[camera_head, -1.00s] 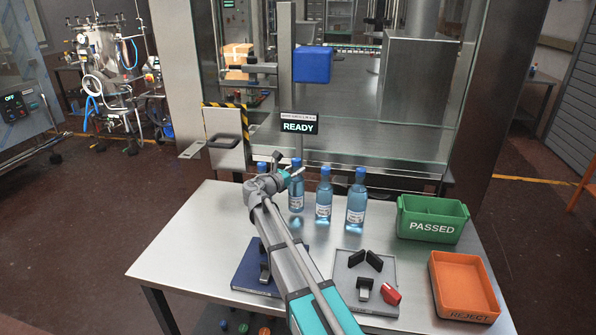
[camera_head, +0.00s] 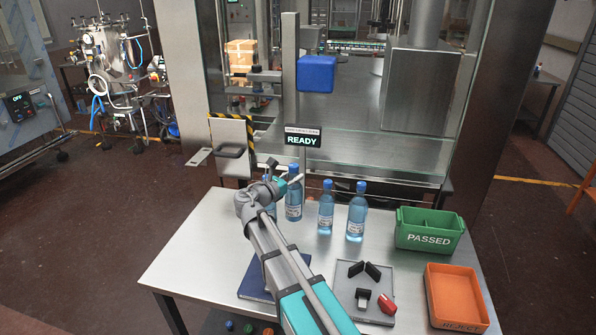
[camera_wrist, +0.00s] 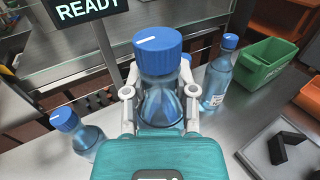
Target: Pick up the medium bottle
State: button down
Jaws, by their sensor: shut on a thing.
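Several clear blue bottles with blue caps are in a row along the table's back edge. My gripper (camera_head: 291,184) is shut on the second bottle from the left (camera_head: 293,211), which is upright and seems slightly raised. In the wrist view the gripper's fingers (camera_wrist: 160,100) are on both sides of this bottle (camera_wrist: 161,98), below its cap. The leftmost bottle (camera_wrist: 88,139) stands apart to the left, partly hidden by my arm in the head view. The third bottle (camera_head: 326,212) and the rightmost bottle (camera_head: 356,217) stand to the right. Sizes are hard to compare.
A green PASSED bin (camera_head: 429,239) and an orange REJECT tray (camera_head: 458,317) are at the table's right. A grey plate (camera_head: 345,310) with black blocks and a red piece lies in front. A blue plate (camera_head: 250,286) is beside my arm. A glass-fronted machine stands behind the table.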

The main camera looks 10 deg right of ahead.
jog(key=shift+s+a+r+p, duration=0.3)
jog(key=shift+s+r, duration=0.1)
jog(key=shift+s, duration=0.4)
jog(key=shift+s+a+r+p, duration=0.3)
jog(key=shift+s+a+r, duration=0.05)
jog(key=shift+s, duration=0.4)
jog(key=shift+s+a+r+p, duration=0.3)
jog(key=shift+s+r, duration=0.1)
jog(key=shift+s, duration=0.4)
